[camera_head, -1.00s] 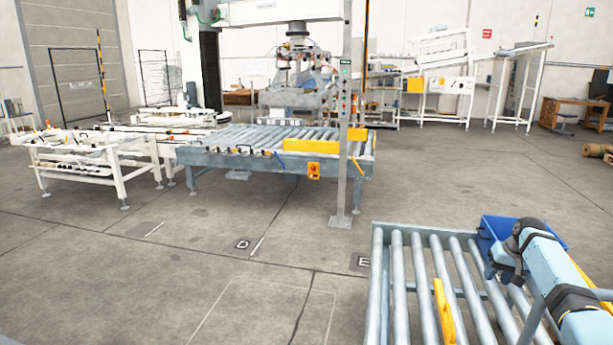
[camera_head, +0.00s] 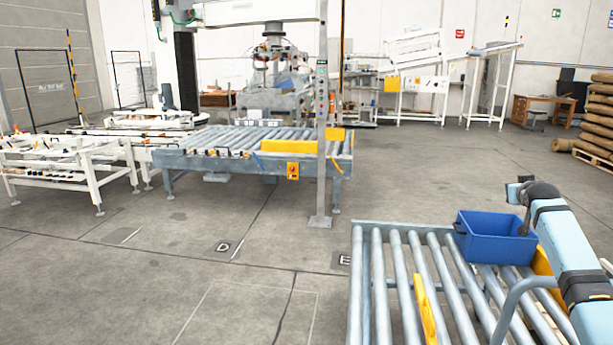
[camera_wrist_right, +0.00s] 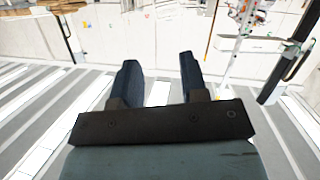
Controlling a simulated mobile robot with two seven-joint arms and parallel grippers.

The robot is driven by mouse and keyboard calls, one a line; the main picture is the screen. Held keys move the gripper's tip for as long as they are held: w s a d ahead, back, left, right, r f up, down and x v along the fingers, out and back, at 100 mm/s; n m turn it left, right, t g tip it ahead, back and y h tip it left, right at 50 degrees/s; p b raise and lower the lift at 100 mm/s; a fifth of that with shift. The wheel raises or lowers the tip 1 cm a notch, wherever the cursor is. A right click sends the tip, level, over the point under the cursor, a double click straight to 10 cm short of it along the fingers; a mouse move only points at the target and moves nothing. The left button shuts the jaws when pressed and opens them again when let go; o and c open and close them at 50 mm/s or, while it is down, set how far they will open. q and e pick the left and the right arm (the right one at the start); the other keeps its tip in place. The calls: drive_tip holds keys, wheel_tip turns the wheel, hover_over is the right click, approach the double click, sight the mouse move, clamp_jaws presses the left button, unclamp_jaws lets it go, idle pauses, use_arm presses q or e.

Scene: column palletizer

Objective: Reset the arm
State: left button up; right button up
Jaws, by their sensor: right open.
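My right arm comes in from the right in the head view. Its gripper (camera_head: 519,190) is raised at the back edge of the blue bin, and its fingers are small there. In the right wrist view the two dark fingers of the right gripper (camera_wrist_right: 158,75) stand apart with nothing between them. The blue bin (camera_head: 490,249) is upright on the roller conveyor (camera_head: 385,290), beside and below my right arm. The part of the bin's inside that shows is empty. My left gripper is not in view.
A yellow bar (camera_head: 424,312) lies along the near rollers. A larger roller table (camera_head: 250,145) with a grey post (camera_head: 322,150) stands further back. Stacked brown sacks (camera_head: 596,120) are at the far right. The floor between the conveyors is clear.

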drive_tip(key=s+a+f+n+t+y, duration=0.15)
drive_tip(key=s+a+f, duration=0.25)
drive_tip(key=a+f, duration=0.5)
drive_tip(key=s+a+f+n+g+y, duration=0.1)
drive_tip(key=s+a+f+n+y, duration=0.15)
drive_tip(key=a+f, duration=0.75)
drive_tip(key=s+a+f+n+g+y, duration=0.1)
drive_tip(key=s+a+f+y, duration=0.1)
drive_tip(key=s+a+f, duration=0.8)
drive_tip(key=s+a+f+n+g+y, duration=0.1)
drive_tip(key=s+a+f, duration=0.5)
drive_tip(key=s+f, duration=0.4)
drive_tip(key=s+a+m+g+y, duration=0.1)
drive_tip(key=s+a, duration=0.5)
drive_tip(key=s, duration=0.7)
drive_tip(key=s+a+g+y, duration=0.1)
drive_tip(key=s+a, duration=0.5)
drive_tip(key=s, duration=0.7)
use_arm(q)
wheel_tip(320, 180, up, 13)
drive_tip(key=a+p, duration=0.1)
drive_tip(key=p, duration=1.4)
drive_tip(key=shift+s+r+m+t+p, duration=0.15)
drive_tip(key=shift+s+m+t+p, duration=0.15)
use_arm(e)
wheel_tip(320, 180, up, 13)
drive_tip(key=shift+s+d+t, duration=0.25)
drive_tip(key=shift+d+t, duration=0.05)
drive_tip(key=shift+t, duration=0.05)
